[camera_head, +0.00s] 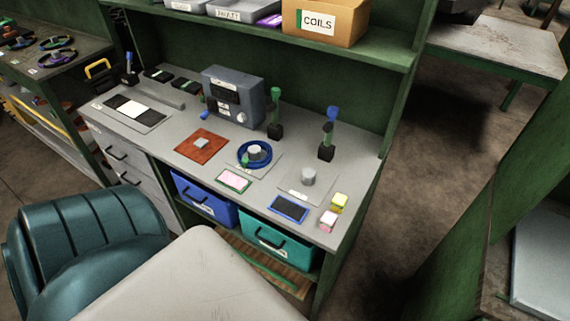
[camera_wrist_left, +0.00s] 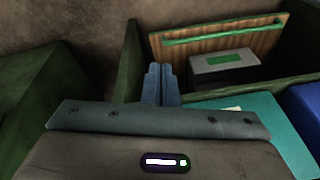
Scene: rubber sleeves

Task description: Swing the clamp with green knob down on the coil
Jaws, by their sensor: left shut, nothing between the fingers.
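The clamp with green knob (camera_head: 275,112) stands upright on a small black base on the bench, behind the coil. The blue coil (camera_head: 264,163) lies around a grey post on a light plate, with a small green part at its lower left. A second clamp, with a blue knob (camera_head: 333,113), also stands upright to the right, behind a bare grey post (camera_head: 308,176). My left gripper (camera_wrist_left: 161,70) shows only in the left wrist view; its fingers are together and empty, away from clamp and coil. My right gripper is in neither view.
A grey instrument box (camera_head: 233,95) stands left of the green-knob clamp. A red-brown mat (camera_head: 188,151), pink pad (camera_head: 234,180), blue tray (camera_head: 289,208) and small blocks lie around the posts. Blue (camera_head: 206,200) and teal (camera_head: 282,249) bins sit below; a shelf overhangs behind.

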